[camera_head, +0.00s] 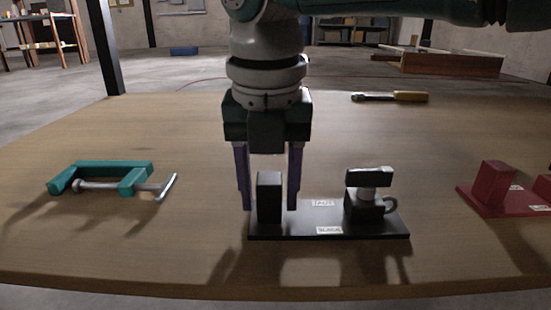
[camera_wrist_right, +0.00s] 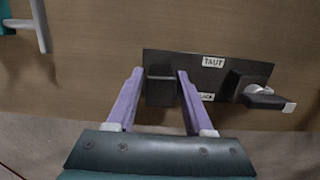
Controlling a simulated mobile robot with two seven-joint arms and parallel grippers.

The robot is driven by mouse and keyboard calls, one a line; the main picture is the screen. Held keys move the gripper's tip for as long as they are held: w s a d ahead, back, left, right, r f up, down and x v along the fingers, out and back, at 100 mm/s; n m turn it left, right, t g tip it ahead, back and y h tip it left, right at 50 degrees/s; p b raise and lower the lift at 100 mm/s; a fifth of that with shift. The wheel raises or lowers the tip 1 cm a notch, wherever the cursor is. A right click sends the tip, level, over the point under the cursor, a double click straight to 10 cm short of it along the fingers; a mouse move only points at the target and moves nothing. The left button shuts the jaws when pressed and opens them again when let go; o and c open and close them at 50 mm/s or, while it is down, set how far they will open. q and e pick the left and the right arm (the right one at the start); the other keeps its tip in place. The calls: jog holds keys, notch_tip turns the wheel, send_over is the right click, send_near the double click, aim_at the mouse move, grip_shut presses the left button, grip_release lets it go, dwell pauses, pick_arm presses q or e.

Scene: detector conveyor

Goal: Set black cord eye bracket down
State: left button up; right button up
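The black cord eye bracket is a flat black plate (camera_head: 300,226) with an upright black block (camera_head: 269,198) at its left end and a cord eye fitting (camera_head: 368,193) at its right end. It appears to lie flat on the table. My right gripper (camera_head: 268,206) points down with one purple finger on each side of the block. Gaps show between block and fingers in both views; the right wrist view also shows the block (camera_wrist_right: 160,86) between the open fingers (camera_wrist_right: 160,72). White labels sit on the plate. My left gripper is out of view.
A teal clamp (camera_head: 112,176) lies on the table (camera_head: 150,250) to the left. A red bracket (camera_head: 499,195) stands at the right.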

jog(key=shift+o, duration=1)
jog(key=shift+r, duration=0.15)
notch_tip(320, 180, up, 12)
jog(key=s+p, duration=0.2)
jog(key=p, duration=1)
jog(key=s+a+f+m+g+y, duration=0.1)
jog(key=s+a+f+m+y, duration=0.35)
jog(key=s+f+m, duration=0.55)
jog(key=s+d+m+t+h, duration=0.1)
jog(key=s+d+m+h, duration=0.1)
jog(key=s+d+m, duration=0.5)
jog(key=s+d+m+t+h, duration=0.1)
jog(key=s+d+m, duration=0.6)
jog(key=d+m, duration=1)
jog(key=shift+r+t+h, duration=0.25)
jog(key=shift+t+h, duration=0.15)
jog(key=shift+h, duration=0.25)
